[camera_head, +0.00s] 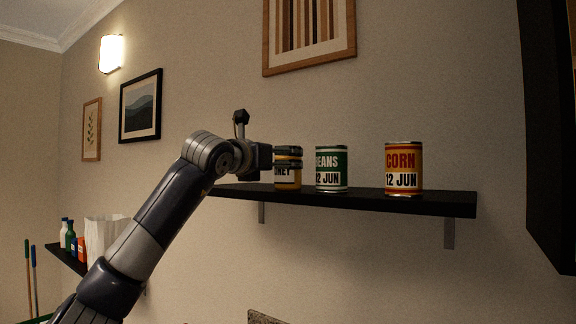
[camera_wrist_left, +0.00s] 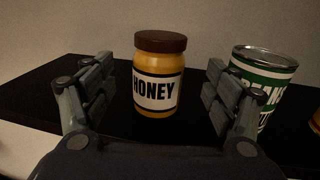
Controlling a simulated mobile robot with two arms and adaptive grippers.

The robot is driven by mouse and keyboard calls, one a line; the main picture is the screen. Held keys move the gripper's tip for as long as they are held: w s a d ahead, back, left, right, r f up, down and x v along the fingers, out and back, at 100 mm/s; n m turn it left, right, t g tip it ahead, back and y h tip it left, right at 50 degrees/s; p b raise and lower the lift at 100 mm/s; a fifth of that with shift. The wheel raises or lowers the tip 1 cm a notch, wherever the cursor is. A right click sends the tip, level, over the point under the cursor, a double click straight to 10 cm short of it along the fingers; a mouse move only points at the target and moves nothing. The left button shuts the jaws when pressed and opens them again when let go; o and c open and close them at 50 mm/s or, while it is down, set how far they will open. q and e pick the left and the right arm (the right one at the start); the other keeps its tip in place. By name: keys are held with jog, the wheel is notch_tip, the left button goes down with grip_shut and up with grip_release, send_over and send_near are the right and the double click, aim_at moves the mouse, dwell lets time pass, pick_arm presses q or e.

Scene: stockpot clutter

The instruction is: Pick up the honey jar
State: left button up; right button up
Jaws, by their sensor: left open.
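The honey jar (camera_wrist_left: 158,72) is amber with a brown lid and a white label reading HONEY. It stands upright on a black wall shelf (camera_head: 430,203). In the head view the jar (camera_head: 288,178) is partly hidden behind my left gripper (camera_head: 287,158). In the left wrist view my left gripper (camera_wrist_left: 158,100) is open, with one finger on each side of the jar. A gap shows between each finger and the jar. I cannot tell how deep the jar sits between the fingers. My right gripper is not in view.
A green BEANS can (camera_head: 331,168) stands just right of the jar, close to my gripper's right finger in the left wrist view. A CORN can (camera_head: 403,168) stands farther right. Bottles (camera_head: 70,236) and a white bag (camera_head: 103,234) stand on a lower shelf at left.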

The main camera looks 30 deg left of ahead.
pick_arm(q)
jog(key=shift+w, duration=0.85)
jog(key=w+p, duration=0.4)
jog(key=shift+w+a+f, duration=0.1)
jog(key=shift+a, duration=0.05)
jog(key=shift+w+f, duration=0.15)
jog(key=shift+w, duration=0.3)
jog(key=shift+s, duration=0.15)
jog(key=c, duration=1.5)
jog(key=shift+r, duration=0.2)
jog(key=shift+c, duration=0.2)
